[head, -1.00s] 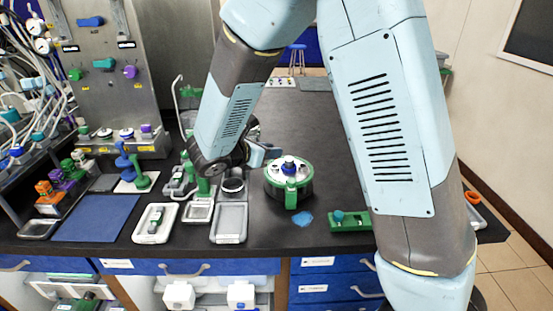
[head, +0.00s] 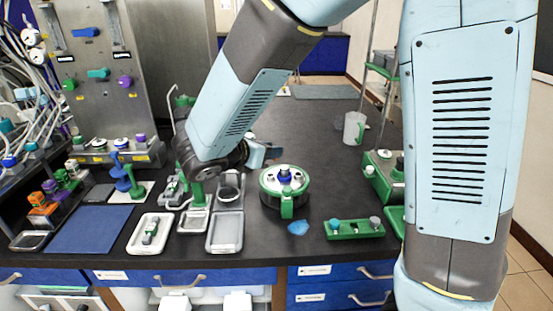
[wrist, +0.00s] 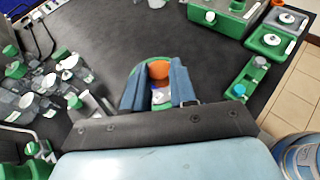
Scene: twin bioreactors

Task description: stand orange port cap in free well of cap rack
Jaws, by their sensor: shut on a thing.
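My gripper (wrist: 157,94) is shut on the orange port cap (wrist: 158,69), which shows between the two blue fingers in the wrist view. A round green-and-white vessel lies partly hidden behind the fingers there. In the head view my gripper (head: 262,151) is just behind that vessel (head: 286,200), and the cap cannot be made out. The green cap rack (head: 355,230) lies on the bench at right, apart from the gripper. It also shows at right in the wrist view (wrist: 248,76), with a blue cap at one end, a pale cap at the other, and a seemingly empty middle well.
A blue patch (head: 298,227) lies between vessel and rack. A green box (head: 380,178) and a clear jug (head: 354,128) stand at right. Grey trays (head: 225,232) and a blue mat (head: 90,229) lie at left. The bench behind the vessel is mostly clear.

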